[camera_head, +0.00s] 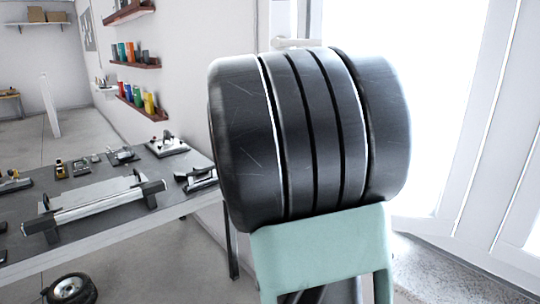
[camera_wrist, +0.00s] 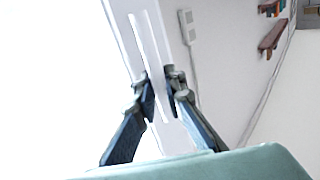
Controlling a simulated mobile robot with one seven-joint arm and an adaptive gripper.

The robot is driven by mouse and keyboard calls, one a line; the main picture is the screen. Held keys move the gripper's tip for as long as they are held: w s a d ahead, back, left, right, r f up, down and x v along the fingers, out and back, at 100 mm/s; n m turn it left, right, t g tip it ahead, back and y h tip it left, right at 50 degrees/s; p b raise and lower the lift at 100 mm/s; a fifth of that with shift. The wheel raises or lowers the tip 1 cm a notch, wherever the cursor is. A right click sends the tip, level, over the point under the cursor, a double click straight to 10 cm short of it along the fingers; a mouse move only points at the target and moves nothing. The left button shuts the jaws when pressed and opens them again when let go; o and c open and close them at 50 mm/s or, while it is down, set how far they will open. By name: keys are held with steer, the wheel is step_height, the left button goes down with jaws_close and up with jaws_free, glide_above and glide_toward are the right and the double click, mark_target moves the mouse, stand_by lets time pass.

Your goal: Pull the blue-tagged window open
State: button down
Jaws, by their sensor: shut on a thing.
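My gripper (camera_wrist: 161,90) shows in the wrist view with its two dark fingers on either side of a slim white bar. It is shut on this bar, which looks like the window handle (camera_wrist: 150,50) on a white window frame (camera_wrist: 125,22). In the head view, a white handle (camera_head: 298,43) shows just above my dark arm link, on the frame of the bright window (camera_head: 440,90). My arm hides my gripper there. No blue tag is visible in either view.
A grey workbench (camera_head: 95,215) with metal parts and small tools stands at the left. Wall shelves (camera_head: 137,65) hold colourful items. A white wall socket (camera_wrist: 187,27) shows beside the frame.

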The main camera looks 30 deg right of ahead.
stand_by(0.3)
steer(key=c, duration=2)
jaws_free()
steer(key=shift+s, duration=0.1)
steer(key=shift+v, duration=3.7)
